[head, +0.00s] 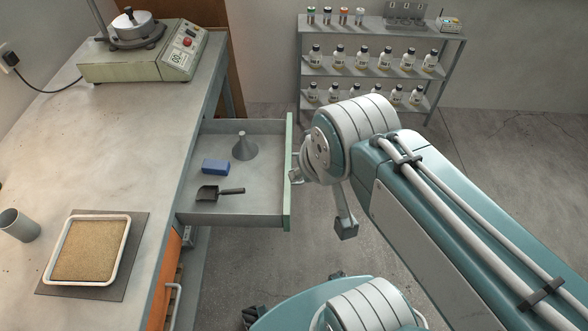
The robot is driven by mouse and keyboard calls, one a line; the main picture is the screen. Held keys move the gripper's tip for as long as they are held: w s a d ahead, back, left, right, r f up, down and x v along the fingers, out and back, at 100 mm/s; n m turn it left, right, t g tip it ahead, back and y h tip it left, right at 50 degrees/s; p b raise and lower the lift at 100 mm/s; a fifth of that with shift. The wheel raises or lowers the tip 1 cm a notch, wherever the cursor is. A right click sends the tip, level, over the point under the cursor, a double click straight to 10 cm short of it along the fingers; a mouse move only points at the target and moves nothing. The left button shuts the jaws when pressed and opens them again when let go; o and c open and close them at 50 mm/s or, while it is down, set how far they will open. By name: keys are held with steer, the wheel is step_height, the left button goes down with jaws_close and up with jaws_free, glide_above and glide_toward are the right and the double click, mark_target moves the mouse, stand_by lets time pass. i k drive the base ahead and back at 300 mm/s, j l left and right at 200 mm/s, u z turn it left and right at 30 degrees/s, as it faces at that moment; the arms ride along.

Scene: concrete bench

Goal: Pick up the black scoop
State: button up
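The black scoop (219,192) lies flat in the open drawer (262,206), near its front left part, with the handle pointing right toward the drawer front. My gripper (321,204) is just outside the drawer, to the right of its green front panel (289,170). Its fingers look spread apart, with one hanging down over the floor and the other close to the panel. Whether that finger touches the panel or a handle cannot be told. Nothing shows between the fingers, and the scoop is well apart from them. My arm's joint hides part of the gripper.
A blue block (215,167) and a grey funnel (244,146) lie behind the scoop in the drawer. The bench (118,150) bears a sand tray (128,232), a grey cup (19,226) and a machine (143,62). A bottle shelf (375,72) stands at the back.

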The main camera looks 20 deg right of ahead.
mark_target(206, 192)
steer(key=k+l+u, duration=0.1)
steer(key=l, duration=0.25)
steer(key=k+l+u, duration=0.15)
steer(key=k+l, duration=0.15)
steer(key=u, duration=1.4)
steer(key=z, duration=0.8)
